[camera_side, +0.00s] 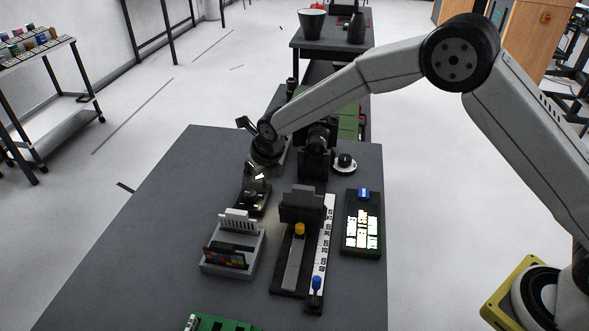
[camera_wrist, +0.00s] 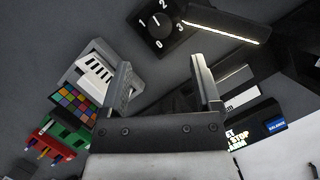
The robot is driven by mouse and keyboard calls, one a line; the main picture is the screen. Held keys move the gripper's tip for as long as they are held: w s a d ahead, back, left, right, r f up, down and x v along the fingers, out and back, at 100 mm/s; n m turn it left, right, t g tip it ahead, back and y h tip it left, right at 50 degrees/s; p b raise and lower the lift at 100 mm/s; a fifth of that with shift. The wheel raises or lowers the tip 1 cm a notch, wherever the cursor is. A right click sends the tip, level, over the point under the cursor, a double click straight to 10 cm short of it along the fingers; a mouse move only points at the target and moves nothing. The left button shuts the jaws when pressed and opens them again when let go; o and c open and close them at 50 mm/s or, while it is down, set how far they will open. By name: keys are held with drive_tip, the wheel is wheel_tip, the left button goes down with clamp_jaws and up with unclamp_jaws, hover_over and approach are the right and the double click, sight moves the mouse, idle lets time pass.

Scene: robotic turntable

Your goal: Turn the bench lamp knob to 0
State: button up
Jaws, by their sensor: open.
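The bench lamp knob (camera_wrist: 160,27) is a round black dial on a dark square base near the top of the wrist view. White numerals surround it, including 1, 2 and 3; I cannot tell surely which one its pointer faces. The lamp bar (camera_wrist: 225,26) beside it is dark with a lit, glowing edge. My gripper (camera_wrist: 163,82) is open and empty, its two fingers apart, with the knob beyond the fingertips and no contact visible. In the side view my gripper (camera_side: 257,178) is low above the bench, over a dark base (camera_side: 253,202); the knob is not clear there.
A grey holder (camera_side: 230,258) with cards stands in front of my gripper. A slider with a ruler (camera_side: 320,245) and a lit display box (camera_side: 362,228) are to the right. A green board (camera_side: 222,322) lies at the front. The bench's left side (camera_side: 165,220) is clear.

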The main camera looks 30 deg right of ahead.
wheel_tip(320, 180, up, 5)
drive_tip(key=f+n, duration=0.1)
drive_tip(key=n, duration=0.9)
drive_tip(key=a+f+n+h, duration=0.1)
drive_tip(key=f+n, duration=0.1)
drive_tip(key=n, duration=0.9)
drive_tip(key=f+n, duration=0.2)
drive_tip(key=n, duration=0.9)
drive_tip(key=shift+a+f+h, duration=0.1)
drive_tip(key=shift+a+h, duration=0.05)
drive_tip(key=shift+h, duration=0.15)
drive_tip(key=shift+w+f, duration=0.1)
drive_tip(key=shift+f, duration=0.05)
